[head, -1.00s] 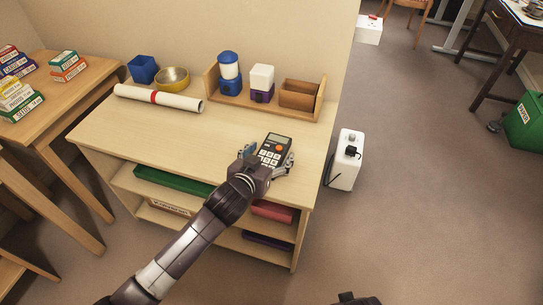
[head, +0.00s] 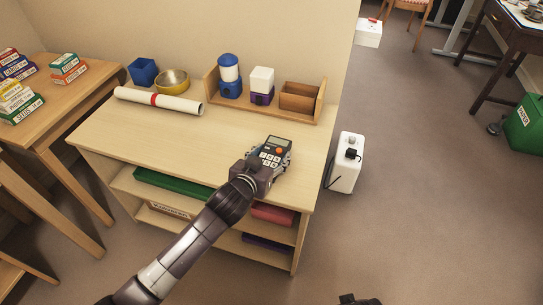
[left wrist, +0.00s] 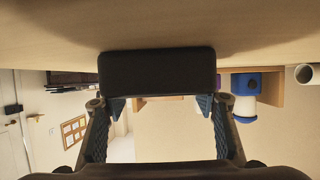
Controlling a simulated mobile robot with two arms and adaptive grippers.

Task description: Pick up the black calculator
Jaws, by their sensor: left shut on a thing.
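The black calculator (head: 272,152), with pale keys, one orange key and a small display, is at the right front part of the light wood shelf unit's top (head: 185,145). My left gripper (head: 268,161) is shut on it, with a finger at each side. In the left wrist view, the calculator (left wrist: 158,73) shows as a plain dark block between the two blue-padded fingers (left wrist: 160,104). I cannot tell whether it touches the top or is just clear of it.
Behind stand a wooden rack (head: 300,100) with a blue-lidded jar (head: 229,72) and a white-and-purple container (head: 262,84), a yellow bowl (head: 172,80), a blue box (head: 143,70) and a rolled paper (head: 158,101). The middle of the top is clear. A white canister (head: 345,165) stands right.

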